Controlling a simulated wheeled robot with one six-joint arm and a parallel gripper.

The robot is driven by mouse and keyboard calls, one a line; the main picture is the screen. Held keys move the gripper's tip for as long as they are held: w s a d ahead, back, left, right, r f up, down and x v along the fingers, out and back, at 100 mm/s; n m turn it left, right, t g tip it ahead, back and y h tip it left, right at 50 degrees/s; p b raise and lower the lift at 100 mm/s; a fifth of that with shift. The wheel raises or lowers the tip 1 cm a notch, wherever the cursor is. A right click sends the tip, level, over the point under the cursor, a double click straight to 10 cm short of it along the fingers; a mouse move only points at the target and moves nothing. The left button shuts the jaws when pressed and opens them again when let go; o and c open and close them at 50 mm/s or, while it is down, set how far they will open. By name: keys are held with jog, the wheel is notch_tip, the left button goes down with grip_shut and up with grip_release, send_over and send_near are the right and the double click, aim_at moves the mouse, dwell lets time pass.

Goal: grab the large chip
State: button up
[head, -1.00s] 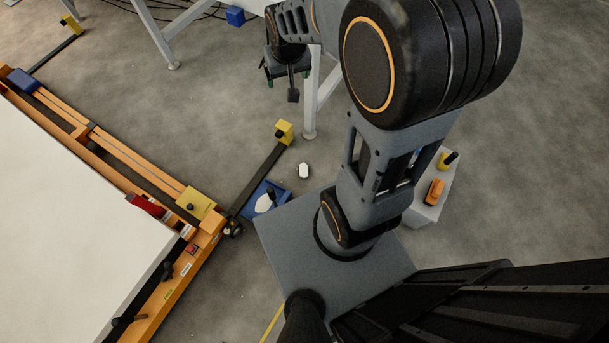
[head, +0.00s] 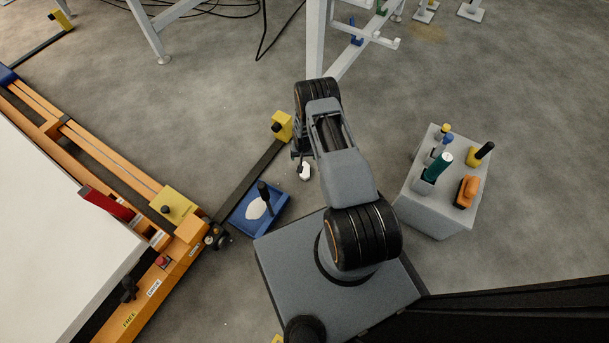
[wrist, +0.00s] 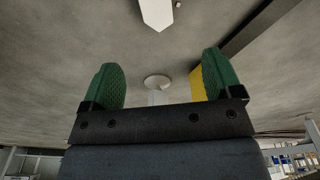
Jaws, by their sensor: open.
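The large white chip (head: 304,172) lies on the grey floor, just right of the blue tray. It also shows in the wrist view (wrist: 157,12) at the top edge, partly cut off, beyond my fingertips. My gripper (wrist: 161,64) has its two green pads wide apart with nothing held between them. In the head view my gripper (head: 302,158) is small and partly hidden by my arm, close beside the chip. I cannot tell from it whether they touch.
A blue tray (head: 276,212) with a white patch and a black handle lies left of the chip. A dark bar with a yellow block (head: 282,126) runs beside it. A grey box (head: 432,214) with several tools stands at the right. An orange frame (head: 150,283) is at the left.

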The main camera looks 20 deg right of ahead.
jog(key=b, duration=0.4)
send_over(305, 169)
jog(key=f, duration=0.9)
jog(key=shift+s+a+f, duration=0.15)
jog(key=shift+s+a, duration=0.1)
jog(key=shift+a, duration=0.1)
jog(key=f+b, duration=0.2)
jog(key=f, duration=0.1)
jog(key=f+b, duration=0.1)
jog(key=f, duration=0.1)
jog(key=shift+w+d+f, duration=0.15)
jog(key=shift+d, duration=0.1)
jog(key=c, duration=1)
